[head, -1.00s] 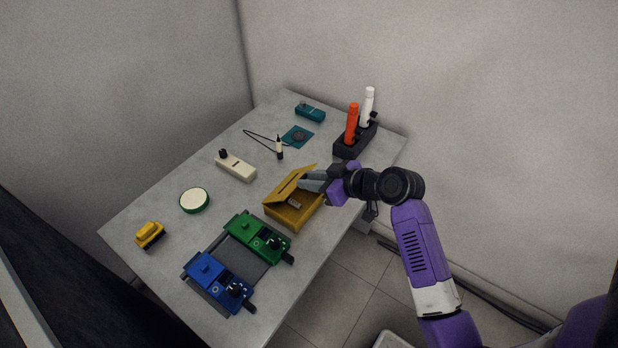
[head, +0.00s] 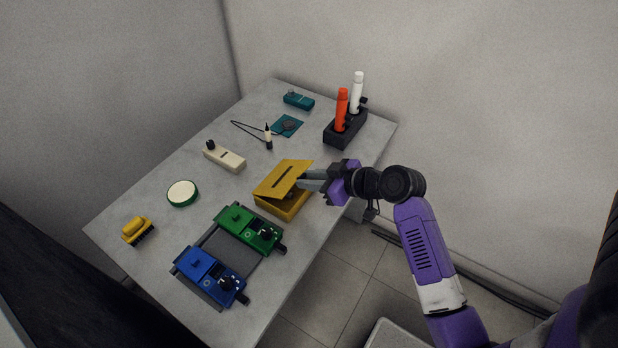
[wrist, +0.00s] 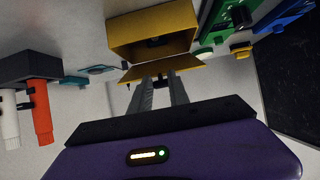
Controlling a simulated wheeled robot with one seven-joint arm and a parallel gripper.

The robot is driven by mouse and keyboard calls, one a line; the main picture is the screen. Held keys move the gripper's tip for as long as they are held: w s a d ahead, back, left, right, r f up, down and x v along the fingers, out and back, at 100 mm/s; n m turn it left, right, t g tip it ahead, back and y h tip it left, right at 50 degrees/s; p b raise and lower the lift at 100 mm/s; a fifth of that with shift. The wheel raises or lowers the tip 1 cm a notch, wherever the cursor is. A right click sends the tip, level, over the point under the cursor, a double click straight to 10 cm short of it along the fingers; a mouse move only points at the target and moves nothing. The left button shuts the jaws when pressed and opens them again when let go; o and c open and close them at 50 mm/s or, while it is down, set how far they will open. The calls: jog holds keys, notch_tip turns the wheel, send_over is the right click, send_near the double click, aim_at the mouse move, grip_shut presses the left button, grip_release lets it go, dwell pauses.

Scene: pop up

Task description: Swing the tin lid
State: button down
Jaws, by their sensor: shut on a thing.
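The yellow tin (head: 287,209) stands at the table's right edge, left of my gripper. Its slotted lid (head: 278,183) is partly open and tilted, with a dark gap on the side toward my gripper. My gripper (head: 303,184) reaches in from the right and is shut on the lid's edge; the exact contact is hard to see. In the wrist view the tin (wrist: 152,22) is at the top, its dark inside showing, and the lid (wrist: 160,67) lies across the tips of my gripper (wrist: 160,80).
Green (head: 249,230) and blue (head: 211,275) boxes sit in front of the tin. A black holder (head: 346,129) with an orange (head: 341,110) and a white bottle (head: 357,92) stands behind. A cream device (head: 225,157) and a round green-rimmed disc (head: 182,193) lie left.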

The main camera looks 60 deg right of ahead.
jog(key=shift+s+f+b, duration=0.3)
jog(key=shift+f+b, duration=0.2)
jog(key=shift+f, duration=0.15)
jog(key=shift+s+f+b, duration=0.25)
jog(key=shift+f+b, duration=0.25)
jog(key=shift+f, duration=0.15)
jog(key=shift+s+f+b, duration=0.3)
jog(key=shift+f+b, duration=0.2)
jog(key=shift+f, duration=0.15)
jog(key=shift+f, duration=0.1)
jog(key=shift+s+f+b, duration=0.15)
jog(key=shift+f+b, duration=0.45)
jog(key=shift+f, duration=0.15)
jog(key=shift+s+f+b, duration=0.1)
jog(key=shift+f+b, duration=0.5)
jog(key=shift+f, duration=0.1)
jog(key=c, duration=1.2)
grip_release()
jog(key=shift+r, duration=0.2)
jog(key=shift+o, duration=0.2)
jog(key=v, duration=0.7)
jog(key=shift+s+r, duration=0.2)
jog(key=shift+s, duration=0.1)
